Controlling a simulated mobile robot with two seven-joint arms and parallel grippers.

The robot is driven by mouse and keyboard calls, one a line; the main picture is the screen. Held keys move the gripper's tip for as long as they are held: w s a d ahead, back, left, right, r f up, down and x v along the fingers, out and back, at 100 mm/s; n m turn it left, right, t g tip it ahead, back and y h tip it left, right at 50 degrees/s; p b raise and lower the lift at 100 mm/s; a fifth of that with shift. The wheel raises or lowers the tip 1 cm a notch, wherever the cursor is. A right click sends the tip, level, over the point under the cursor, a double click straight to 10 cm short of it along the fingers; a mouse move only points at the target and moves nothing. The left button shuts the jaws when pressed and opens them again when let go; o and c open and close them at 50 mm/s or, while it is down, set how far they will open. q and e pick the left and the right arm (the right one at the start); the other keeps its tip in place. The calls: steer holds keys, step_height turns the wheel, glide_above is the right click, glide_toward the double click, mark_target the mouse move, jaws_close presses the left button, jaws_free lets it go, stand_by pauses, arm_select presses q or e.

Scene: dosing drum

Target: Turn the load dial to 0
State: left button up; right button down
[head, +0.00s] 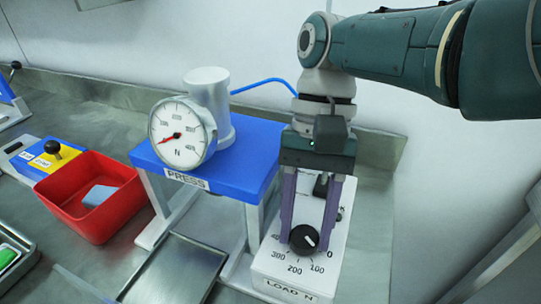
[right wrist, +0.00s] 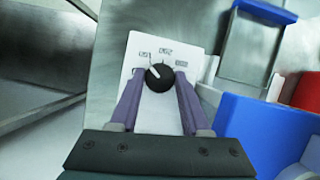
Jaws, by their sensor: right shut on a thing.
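The load dial (head: 304,238) is a round black knob with a white pointer line. It sits on a white box (head: 262,272) labelled LOAD N, with marks from 0 to 400 around the knob. In the head view the pointer slants to the lower right, toward the 100 and 0 side; its exact reading is too small to tell. My right gripper (head: 303,232) reaches down from above, its purple fingers shut on the dial from both sides. The right wrist view also shows the dial (right wrist: 159,77) between the fingertips. My left gripper is not in view.
A blue press stand (head: 235,178) with a round gauge (head: 182,132) stands just left of the dial box. The gauge's red needle points lower left. A red bin (head: 75,212) with a blue-grey block (head: 99,196) and a metal tray (head: 178,268) are further left.

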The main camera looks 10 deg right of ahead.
steer(key=n+h+b, duration=0.1)
steer(key=n+b, duration=0.1)
steer(key=n, duration=0.1)
steer(key=shift+a+f+n, duration=0.1)
steer(key=shift+f+n, duration=0.05)
steer(key=shift+n, duration=0.25)
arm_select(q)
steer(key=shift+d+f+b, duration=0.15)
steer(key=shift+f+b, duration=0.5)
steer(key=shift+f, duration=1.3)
arm_select(e)
steer(key=shift+n+h, duration=0.9)
steer(key=shift+n, duration=0.9)
steer(key=shift+c, duration=1.8)
jaws_free()
